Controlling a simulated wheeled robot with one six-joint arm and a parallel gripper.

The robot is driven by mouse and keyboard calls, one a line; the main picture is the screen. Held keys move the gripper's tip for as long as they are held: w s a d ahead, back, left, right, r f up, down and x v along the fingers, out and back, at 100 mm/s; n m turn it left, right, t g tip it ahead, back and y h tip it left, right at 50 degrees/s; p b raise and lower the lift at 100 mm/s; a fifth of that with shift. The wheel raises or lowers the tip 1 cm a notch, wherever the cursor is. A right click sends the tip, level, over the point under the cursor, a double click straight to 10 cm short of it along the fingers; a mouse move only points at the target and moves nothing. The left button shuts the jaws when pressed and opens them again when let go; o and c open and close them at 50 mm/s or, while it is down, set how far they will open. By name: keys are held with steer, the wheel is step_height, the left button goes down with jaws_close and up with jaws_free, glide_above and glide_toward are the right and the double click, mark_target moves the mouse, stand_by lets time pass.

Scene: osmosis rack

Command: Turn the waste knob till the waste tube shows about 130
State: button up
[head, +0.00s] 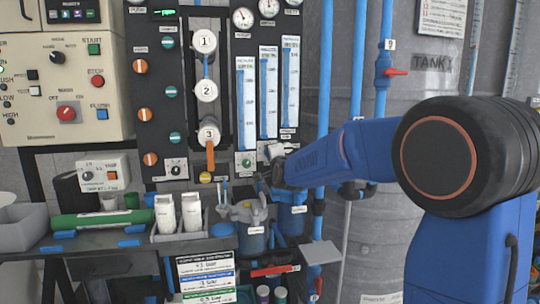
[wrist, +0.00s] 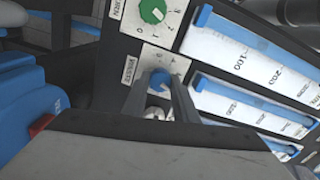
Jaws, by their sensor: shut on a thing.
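The waste knob (wrist: 160,76) is a small blue knob on a pale plate marked with the word WASTE. In the wrist view my gripper (wrist: 158,88) has one finger on each side of it and is shut on it. In the head view my gripper (head: 272,167) is at the panel's lower right and hides the knob. The waste tube seems to be the scaled blue tube in line with this knob (wrist: 245,108), also in the head view (head: 268,95). Its level is too small to read.
A green knob (wrist: 152,10) sits close beside the blue knob. An orange-handled valve (head: 210,155) is left of my gripper. Blue filter housings (head: 250,232) stand below it, and vertical blue pipes (head: 324,80) are to the right.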

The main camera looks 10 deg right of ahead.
steer(key=o, duration=1.1)
steer(key=shift+c, duration=0.2)
steer(key=s, duration=1.7)
steer(key=shift+s, duration=0.2)
steer(key=s+d+f+n+g, duration=0.2)
steer(key=s+f+n+g, duration=0.2)
steer(key=s, duration=0.9)
steer(key=s+d+f+n+g, duration=0.2)
steer(key=s+f+n+g, duration=0.2)
steer(key=s+f, duration=0.7)
steer(key=s+d+f+n+g, duration=0.2)
steer(key=s+f+n+g, duration=0.3)
steer(key=s, duration=1)
step_height(320, 180, down, 2)
steer(key=n, duration=0.2)
steer(key=shift+s+d+f+n, duration=0.2)
steer(key=shift+s+d+n, duration=0.1)
steer(key=shift+d+n, duration=0.1)
